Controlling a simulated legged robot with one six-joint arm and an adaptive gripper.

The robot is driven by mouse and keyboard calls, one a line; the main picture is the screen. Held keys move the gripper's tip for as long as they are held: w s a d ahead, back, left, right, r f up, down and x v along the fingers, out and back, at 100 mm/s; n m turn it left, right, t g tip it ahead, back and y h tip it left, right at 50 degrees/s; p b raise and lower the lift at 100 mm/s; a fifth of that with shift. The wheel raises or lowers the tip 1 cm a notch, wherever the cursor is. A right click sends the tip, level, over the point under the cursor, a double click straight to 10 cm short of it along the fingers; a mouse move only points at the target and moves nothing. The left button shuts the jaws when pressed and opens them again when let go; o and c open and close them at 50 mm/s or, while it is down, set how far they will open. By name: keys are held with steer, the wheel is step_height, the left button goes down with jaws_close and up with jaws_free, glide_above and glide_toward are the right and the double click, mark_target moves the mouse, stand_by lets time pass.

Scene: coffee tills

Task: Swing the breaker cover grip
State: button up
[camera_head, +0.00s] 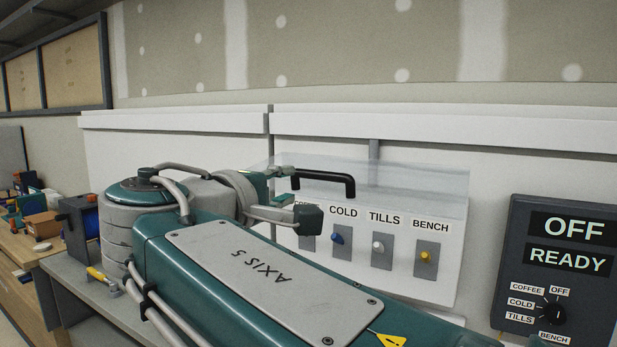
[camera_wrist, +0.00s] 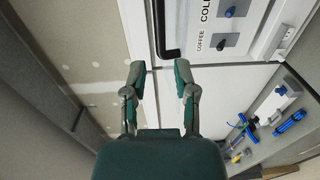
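The clear breaker cover (camera_head: 420,187) spans the upper part of the white breaker panel (camera_head: 440,285), above the switch labels. I cannot tell how far it is tilted. Its black bar grip (camera_head: 325,178) is near the cover's left part, and the grip also shows in the wrist view (camera_wrist: 160,30), ahead of my fingertips. My gripper (camera_head: 298,196) is open at the grip's left end. In the wrist view my gripper (camera_wrist: 159,72) has its two fingers apart, with nothing clearly between them. Contact with the grip cannot be told. My arm hides the panel's lower left.
Blue (camera_head: 337,238), white (camera_head: 378,245) and yellow (camera_head: 425,256) switches sit below the cover. A dark display box (camera_head: 560,230) reading OFF and READY is at the right. A bench with a yellow-handled tool (camera_head: 100,276) and several small items lies left.

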mark_target(317, 177)
steer(key=x, duration=0.9)
steer(key=shift+w+d+f, duration=0.1)
steer(key=shift+w+d, duration=0.1)
steer(key=shift+w, duration=0.05)
steer(key=shift+c, duration=0.4)
jaws_close()
